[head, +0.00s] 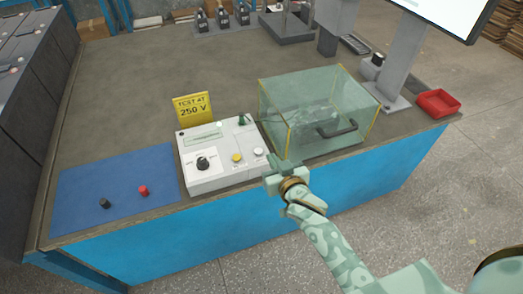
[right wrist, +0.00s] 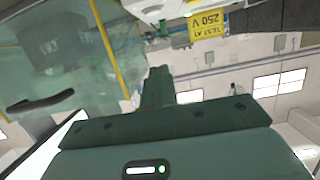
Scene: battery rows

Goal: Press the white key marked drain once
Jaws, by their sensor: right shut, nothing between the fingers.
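The white tester box (head: 215,180) stands at the table's front edge with a dark knob (head: 203,163), a yellow key (head: 237,157) and a white key (head: 258,152). The lettering by the keys is too small to read. My right gripper (head: 275,172) is just right of and in front of the box, near the white key but apart from it in the picture. Its fingers (right wrist: 158,84) are shut and empty in the right wrist view. My left gripper is not in view.
A clear case (head: 318,110) with a dark handle stands right of the box. A yellow sign (head: 193,108) reading "TEST AT 250 V" is behind it. A blue mat (head: 115,185) with a black and a red terminal lies left. A red tray (head: 438,103) is far right.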

